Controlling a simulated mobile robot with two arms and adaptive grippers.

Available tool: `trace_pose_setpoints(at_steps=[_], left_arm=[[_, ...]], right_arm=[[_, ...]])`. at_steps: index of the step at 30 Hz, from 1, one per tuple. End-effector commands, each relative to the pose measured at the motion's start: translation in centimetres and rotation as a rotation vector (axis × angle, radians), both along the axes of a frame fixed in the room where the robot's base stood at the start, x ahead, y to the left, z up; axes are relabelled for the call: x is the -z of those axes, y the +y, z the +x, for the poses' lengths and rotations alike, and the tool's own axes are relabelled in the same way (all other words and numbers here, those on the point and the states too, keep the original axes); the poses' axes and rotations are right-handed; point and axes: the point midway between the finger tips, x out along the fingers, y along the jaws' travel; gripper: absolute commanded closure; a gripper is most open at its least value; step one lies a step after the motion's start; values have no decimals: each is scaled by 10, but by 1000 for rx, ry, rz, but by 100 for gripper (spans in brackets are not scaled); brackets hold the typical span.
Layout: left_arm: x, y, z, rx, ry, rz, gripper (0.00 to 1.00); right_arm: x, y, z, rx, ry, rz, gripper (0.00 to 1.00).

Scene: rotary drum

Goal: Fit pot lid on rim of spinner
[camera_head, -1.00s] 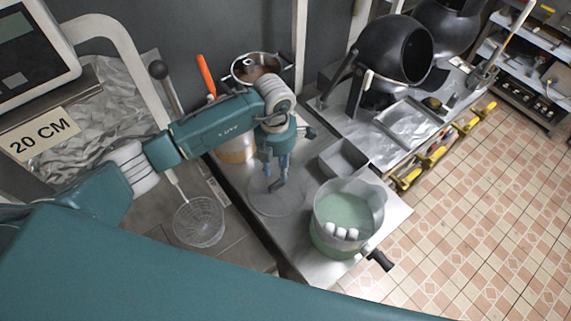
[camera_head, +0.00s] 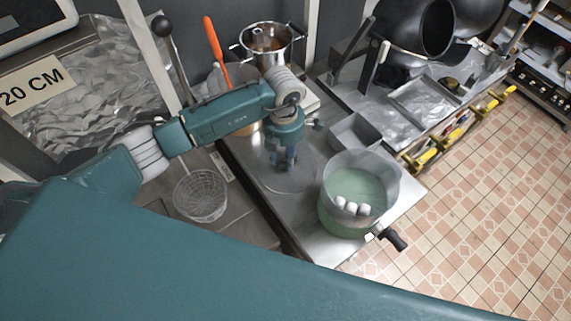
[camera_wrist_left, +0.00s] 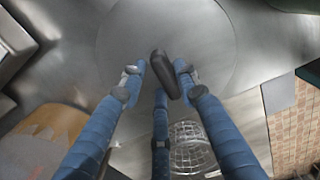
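The pot lid (camera_head: 302,183) is a thin, see-through grey disc lying flat on the steel counter; its dark knob (camera_wrist_left: 162,70) shows in the left wrist view. My left gripper (camera_head: 283,166) is over the lid, pointing down. In the left wrist view its blue fingers (camera_wrist_left: 157,78) are spread around the knob, the right fingertip very near it; I see gaps at the left. The spinner (camera_head: 340,222) stands right of the lid, a green pot with a clear upper wall, open at the top, holding several white pieces. My right gripper is not in view.
A grey rectangular pan (camera_head: 355,132) stands behind the spinner. The spinner's black crank handle (camera_head: 394,239) sticks out at the front right. A wire basket (camera_head: 202,194) lies left of the counter. A steel pot (camera_head: 268,45) stands at the back.

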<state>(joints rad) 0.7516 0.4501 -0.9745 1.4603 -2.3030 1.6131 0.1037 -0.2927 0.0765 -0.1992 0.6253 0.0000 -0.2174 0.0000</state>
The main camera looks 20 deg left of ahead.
Motion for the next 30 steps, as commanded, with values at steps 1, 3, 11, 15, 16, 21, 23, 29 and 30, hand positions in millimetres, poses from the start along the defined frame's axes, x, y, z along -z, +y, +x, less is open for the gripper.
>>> trace_pose_setpoints(at_steps=[1, 3, 11, 15, 16, 21, 23, 29, 30], left_arm=[[7, 1, -3, 0, 7, 4, 69], [7, 1, -4, 0, 8, 4, 69], [9, 1, -6, 0, 14, 6, 100], [9, 2, -6, -1, 14, 7, 100], [9, 2, -6, -1, 14, 7, 100], [6, 3, -6, -2, 14, 8, 100], [4, 3, -6, -2, 14, 10, 100], [-3, 3, -3, 40, 10, 10, 100], [-8, 2, -1, 71, 7, 9, 100]], right_arm=[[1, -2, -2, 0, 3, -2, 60], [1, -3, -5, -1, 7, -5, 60], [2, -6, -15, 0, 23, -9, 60], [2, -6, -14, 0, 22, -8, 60], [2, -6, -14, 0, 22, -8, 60], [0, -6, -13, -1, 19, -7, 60], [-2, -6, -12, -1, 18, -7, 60], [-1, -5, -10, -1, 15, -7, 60], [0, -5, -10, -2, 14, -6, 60]])
